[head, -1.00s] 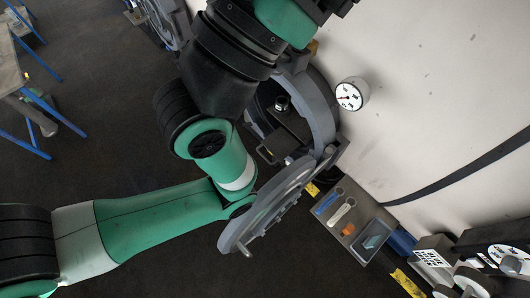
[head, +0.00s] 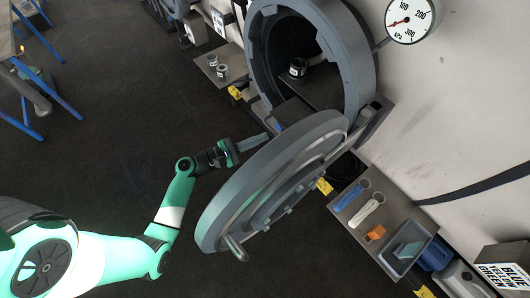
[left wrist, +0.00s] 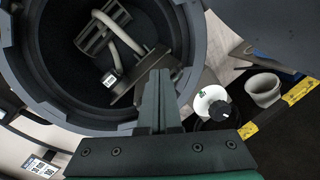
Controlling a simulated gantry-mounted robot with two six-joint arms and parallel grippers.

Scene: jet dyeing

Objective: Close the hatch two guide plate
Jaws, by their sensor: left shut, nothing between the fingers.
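The grey round hatch ring (head: 362,60) is open at the upper middle of the head view, and its heavy round door (head: 225,205) stands swung out below it. A dark flat plate (head: 292,112), which looks like the guide plate, lies in the lower part of the opening. In the left wrist view a dark plate (left wrist: 150,66) with a bent light tube shows inside the ring (left wrist: 30,85). My left gripper (head: 262,139) is shut and empty, just outside the opening near the door's upper edge. Its fingers also show in the left wrist view (left wrist: 158,78). Contact cannot be told.
The dark floor at left is mostly clear.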

